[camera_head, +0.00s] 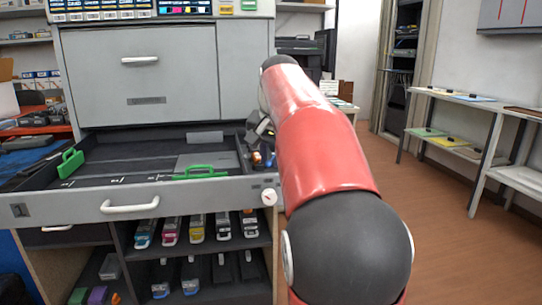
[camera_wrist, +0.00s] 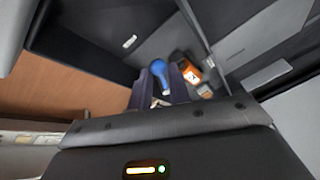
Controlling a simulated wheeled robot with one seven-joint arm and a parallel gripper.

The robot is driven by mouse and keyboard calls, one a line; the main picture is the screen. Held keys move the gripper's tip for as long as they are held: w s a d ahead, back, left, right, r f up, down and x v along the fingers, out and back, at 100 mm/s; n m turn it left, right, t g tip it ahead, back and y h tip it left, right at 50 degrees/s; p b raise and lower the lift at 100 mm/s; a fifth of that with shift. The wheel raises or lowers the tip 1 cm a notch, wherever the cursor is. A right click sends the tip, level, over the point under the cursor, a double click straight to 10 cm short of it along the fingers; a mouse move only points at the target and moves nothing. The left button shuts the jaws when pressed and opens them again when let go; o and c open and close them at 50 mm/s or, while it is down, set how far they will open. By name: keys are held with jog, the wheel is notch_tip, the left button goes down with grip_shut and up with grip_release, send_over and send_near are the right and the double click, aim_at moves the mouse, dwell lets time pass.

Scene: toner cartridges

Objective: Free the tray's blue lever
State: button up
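The tray (camera_head: 120,190) is a dark, shallow drawer with a grey front, pulled out of the grey machine. Its blue lever (camera_head: 257,158) is a small blue spot at the tray's right end, below my gripper (camera_head: 262,132). In the wrist view the blue lever (camera_wrist: 158,70) has a rounded blue head. My gripper's two dark fingers (camera_wrist: 160,92) show on either side of its lower part, with a gap between them. I cannot tell whether either finger touches it. The lever's lower end is partly hidden.
An orange-labelled part (camera_wrist: 190,72) sits close to the right of the lever. Green handles (camera_head: 200,172) (camera_head: 70,163) stand in the tray. A white handle (camera_head: 130,204) is on the tray's front. Toner cartridges (camera_head: 197,228) fill shelves below. Open floor (camera_head: 460,230) lies right.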

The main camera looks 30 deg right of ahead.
grip_shut()
jog(key=shift+s+d+r+n+p, duration=0.2)
jog(key=shift+n+p, duration=0.1)
jog(key=shift+p, duration=0.1)
jog(key=shift+d+f+n+y, duration=0.15)
jog(key=shift+n+y, duration=0.25)
jog(key=shift+n, duration=0.1)
jog(key=shift+o, duration=1.6)
grip_release()
